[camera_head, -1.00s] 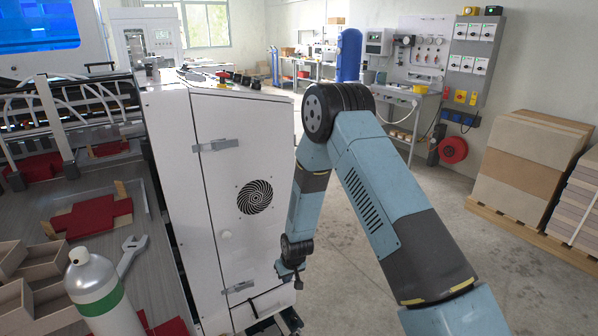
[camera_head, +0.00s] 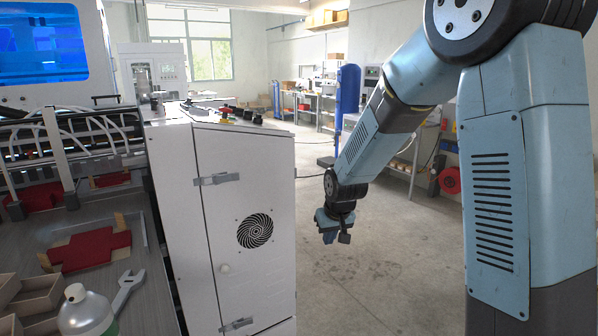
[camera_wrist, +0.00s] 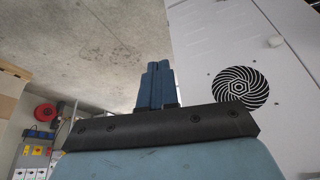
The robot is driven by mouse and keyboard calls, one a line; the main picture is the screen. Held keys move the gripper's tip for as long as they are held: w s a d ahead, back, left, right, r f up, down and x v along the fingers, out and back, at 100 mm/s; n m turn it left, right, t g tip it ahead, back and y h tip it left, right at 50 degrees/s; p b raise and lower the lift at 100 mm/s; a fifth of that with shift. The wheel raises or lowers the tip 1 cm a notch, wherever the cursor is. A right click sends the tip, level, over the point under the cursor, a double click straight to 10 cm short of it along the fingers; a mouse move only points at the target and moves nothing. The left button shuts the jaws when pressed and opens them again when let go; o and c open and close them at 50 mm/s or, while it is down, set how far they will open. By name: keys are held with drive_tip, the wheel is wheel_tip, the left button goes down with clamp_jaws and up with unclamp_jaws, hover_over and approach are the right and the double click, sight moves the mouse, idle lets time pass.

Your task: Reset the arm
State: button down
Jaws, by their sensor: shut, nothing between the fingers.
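My gripper (camera_head: 333,238) hangs at the end of my blue arm, over open floor to the right of the white machine cabinet (camera_head: 240,215). In the wrist view the blue fingers of my gripper (camera_wrist: 158,68) are together with nothing between them. The cabinet's black fan grille (camera_wrist: 243,88) shows to their right in that view. My gripper is apart from the cabinet and touches nothing that I can see.
A blue cylinder (camera_head: 347,95) and a red reel (camera_head: 449,180) stand farther back. The floor (camera_head: 385,260) around my gripper is clear.

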drive_tip(key=s+d+r+m, duration=0.1)
drive_tip(key=s+d+r, duration=0.3)
drive_tip(key=s+r, duration=0.25)
drive_tip(key=s+d+r+m, duration=0.1)
drive_tip(key=s+d+r, duration=0.45)
drive_tip(key=r, duration=0.25)
drive_tip(key=s+d+r, duration=0.2)
drive_tip(key=s+r, duration=0.1)
drive_tip(key=s, duration=0.5)
drive_tip(key=s+d+r+m+t+h, duration=0.1)
drive_tip(key=s+d+r, duration=0.2)
drive_tip(key=s, duration=0.6)
drive_tip(key=shift+s+d, duration=0.15)
drive_tip(key=shift+d, duration=0.2)
